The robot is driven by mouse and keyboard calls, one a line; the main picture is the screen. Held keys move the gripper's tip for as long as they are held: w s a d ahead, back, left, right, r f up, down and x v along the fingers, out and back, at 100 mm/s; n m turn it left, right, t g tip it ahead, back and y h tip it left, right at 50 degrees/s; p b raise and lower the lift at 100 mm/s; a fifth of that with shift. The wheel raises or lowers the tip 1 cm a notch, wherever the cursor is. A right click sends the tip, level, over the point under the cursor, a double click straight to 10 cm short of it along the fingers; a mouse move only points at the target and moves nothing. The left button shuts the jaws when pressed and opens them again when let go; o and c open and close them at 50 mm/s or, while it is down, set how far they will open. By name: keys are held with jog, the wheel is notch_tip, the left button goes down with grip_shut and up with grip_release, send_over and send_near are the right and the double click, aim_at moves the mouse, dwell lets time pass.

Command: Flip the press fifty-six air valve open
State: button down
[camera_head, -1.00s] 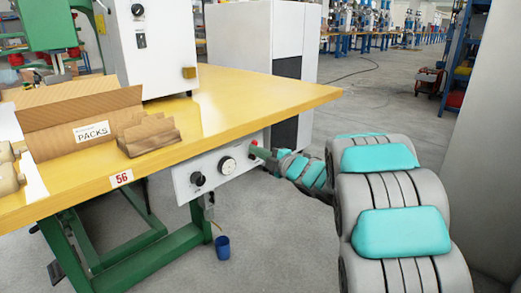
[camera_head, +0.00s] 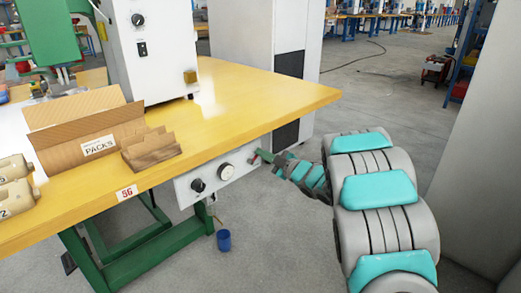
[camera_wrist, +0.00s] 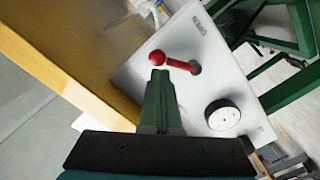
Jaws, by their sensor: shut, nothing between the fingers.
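The press fifty-six air valve is a red lever with a ball end (camera_wrist: 178,63) on a light control panel (camera_wrist: 150,75). In the wrist view the lever lies across the panel, its ball toward the yellow table side. The label beside it appears to read OPEN. My gripper (camera_wrist: 158,78) is shut, with its green fingertips right at the ball end; I cannot tell whether they touch. In the head view the panel (camera_head: 213,178) hangs under the table edge, and my gripper (camera_head: 264,156) reaches its right end, hiding most of the lever.
A round gauge (camera_head: 227,171) and a black knob (camera_head: 198,185) sit on the panel. The yellow table (camera_head: 240,110) carries a cardboard PACKS box (camera_head: 85,125). A blue cup (camera_head: 224,240) stands on the floor below. A white cabinet (camera_head: 262,40) stands behind the table.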

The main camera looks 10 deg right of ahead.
jog(key=shift+w+d+f+m, duration=0.45)
jog(key=shift+d+f+m, duration=0.15)
jog(key=shift+f+m, duration=0.25)
jog(key=shift+d+f, duration=0.1)
jog(key=shift+f, duration=0.05)
dwell(0.4)
jog(key=v, duration=0.7)
jog(key=shift+s+d+b, duration=0.2)
jog(key=shift+s+b, duration=0.05)
jog(key=shift+b, duration=0.15)
